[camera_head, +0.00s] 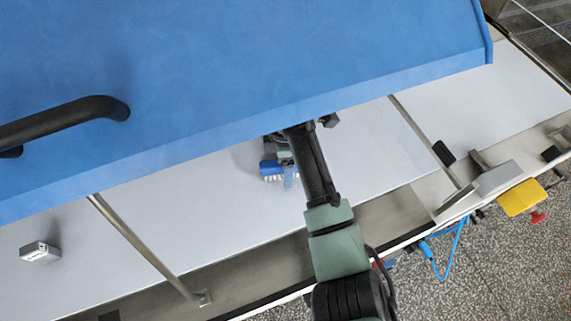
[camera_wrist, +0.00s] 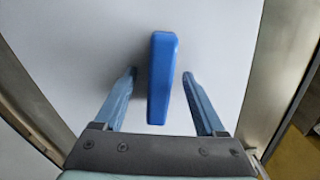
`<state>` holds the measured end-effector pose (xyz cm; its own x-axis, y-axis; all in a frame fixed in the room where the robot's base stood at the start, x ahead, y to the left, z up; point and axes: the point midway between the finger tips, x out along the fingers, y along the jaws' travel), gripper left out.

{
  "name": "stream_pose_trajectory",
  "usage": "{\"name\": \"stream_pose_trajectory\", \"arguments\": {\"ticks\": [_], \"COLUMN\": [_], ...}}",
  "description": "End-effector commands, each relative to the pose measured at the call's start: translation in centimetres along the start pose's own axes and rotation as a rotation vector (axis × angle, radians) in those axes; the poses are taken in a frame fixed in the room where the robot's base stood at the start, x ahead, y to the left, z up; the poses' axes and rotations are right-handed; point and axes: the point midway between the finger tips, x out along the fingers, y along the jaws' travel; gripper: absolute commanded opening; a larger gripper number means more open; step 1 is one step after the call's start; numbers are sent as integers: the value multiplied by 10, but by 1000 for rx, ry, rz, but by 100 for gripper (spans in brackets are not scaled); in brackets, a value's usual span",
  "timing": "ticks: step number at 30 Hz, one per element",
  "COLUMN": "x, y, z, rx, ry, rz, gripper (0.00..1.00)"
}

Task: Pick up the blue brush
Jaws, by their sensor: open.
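The blue brush (camera_wrist: 161,80) is in the wrist view, a long blue block seen from above over the pale surface. My gripper (camera_wrist: 161,75) is open, with one finger on each side of the brush and a gap between each finger and it. In the head view the blue brush (camera_head: 271,167) shows partly, with pale bristles along its lower edge. My gripper (camera_head: 288,172) is beside it there, partly hidden behind my arm and under the blue cover's edge.
A large blue cover (camera_head: 250,70) with a black handle (camera_head: 65,120) overhangs the white surface (camera_head: 200,200). A small white box (camera_head: 40,251) lies at the left. Metal bars (camera_head: 140,245) cross the surface. A yellow part (camera_head: 521,198) is on the right edge.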

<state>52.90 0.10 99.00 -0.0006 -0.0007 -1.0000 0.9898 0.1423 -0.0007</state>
Motion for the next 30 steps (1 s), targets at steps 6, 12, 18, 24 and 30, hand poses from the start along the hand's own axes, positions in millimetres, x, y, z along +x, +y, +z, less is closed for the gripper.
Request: {"name": "stream_pose_trajectory", "arguments": {"ticks": [6, 12, 18, 24, 30], "x": [0, -1, -1, -1, -10], "y": [0, 0, 0, 0, 1], "z": [0, 0, 0, 0, 0], "rx": [0, 0, 0, 0, -1], "ry": [0, 0, 0, 0, 0], "rz": [0, 0, 1, 1, 4], "gripper": [47, 11, 0, 0, 0]}}
